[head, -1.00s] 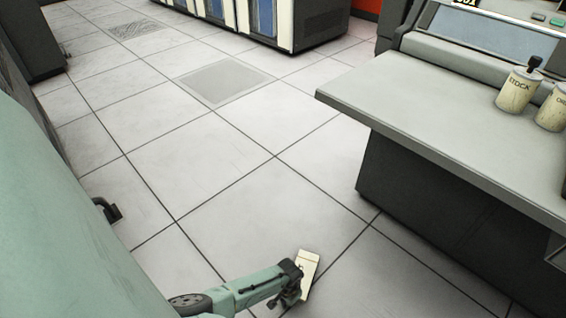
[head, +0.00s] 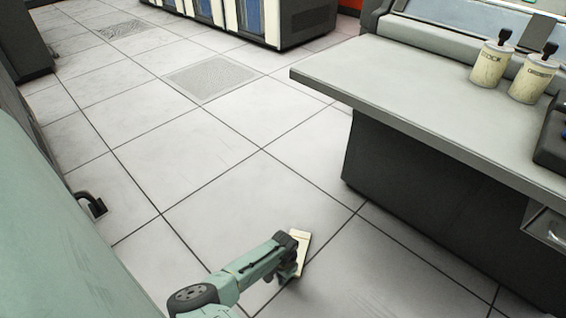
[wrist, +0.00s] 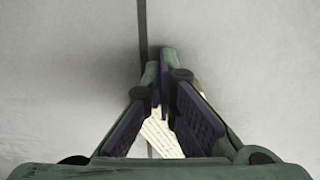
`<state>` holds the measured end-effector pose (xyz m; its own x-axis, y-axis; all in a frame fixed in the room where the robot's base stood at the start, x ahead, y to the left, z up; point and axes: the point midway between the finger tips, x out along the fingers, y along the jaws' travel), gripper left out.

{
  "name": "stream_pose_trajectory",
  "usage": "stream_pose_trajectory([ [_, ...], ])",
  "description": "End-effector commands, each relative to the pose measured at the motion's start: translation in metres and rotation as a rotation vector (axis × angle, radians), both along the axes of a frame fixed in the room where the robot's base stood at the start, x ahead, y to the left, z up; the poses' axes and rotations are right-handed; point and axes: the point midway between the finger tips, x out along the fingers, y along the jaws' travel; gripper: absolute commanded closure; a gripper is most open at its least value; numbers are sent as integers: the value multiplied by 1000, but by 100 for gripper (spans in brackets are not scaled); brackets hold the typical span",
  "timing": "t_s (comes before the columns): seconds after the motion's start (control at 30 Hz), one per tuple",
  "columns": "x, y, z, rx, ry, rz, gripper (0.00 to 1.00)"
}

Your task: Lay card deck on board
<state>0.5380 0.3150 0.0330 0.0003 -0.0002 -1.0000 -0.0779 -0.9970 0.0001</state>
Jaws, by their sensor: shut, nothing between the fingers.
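The card deck, a pale cream slab (head: 301,248), shows at the end of my arm in the head view, partly behind my gripper (head: 291,270). In the wrist view its pale, finely marked face (wrist: 163,137) shows in the gap behind the fingertips. My gripper (wrist: 165,62) is shut, its dark-padded fingers meeting at the tips. The deck is not between the tips; whether it touches the fingers or lies on the floor, I cannot tell. I cannot make out which surface is the board.
A grey desk (head: 420,95) with a dark base stands on the right. Two cream canisters (head: 491,62) (head: 532,78) with dark tops stand on it. Tiled floor (head: 190,185) is clear in the middle. Blue and white cabinets (head: 225,18) stand at the back.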

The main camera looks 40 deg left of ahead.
Motion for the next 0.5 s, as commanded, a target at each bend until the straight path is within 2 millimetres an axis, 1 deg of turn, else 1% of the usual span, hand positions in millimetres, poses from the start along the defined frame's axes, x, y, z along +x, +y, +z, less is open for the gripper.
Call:
stream_pose_trajectory([
  [0.13, 0, 0, 4, 0, -1, 0, 100],
  [0.23, 0, 0, 16, 0, -2, -1, 100],
  [0.37, 0, 1, 43, 0, -3, 1, 100],
  [0.5, 0, 1, 73, 1, -2, -1, 100],
])
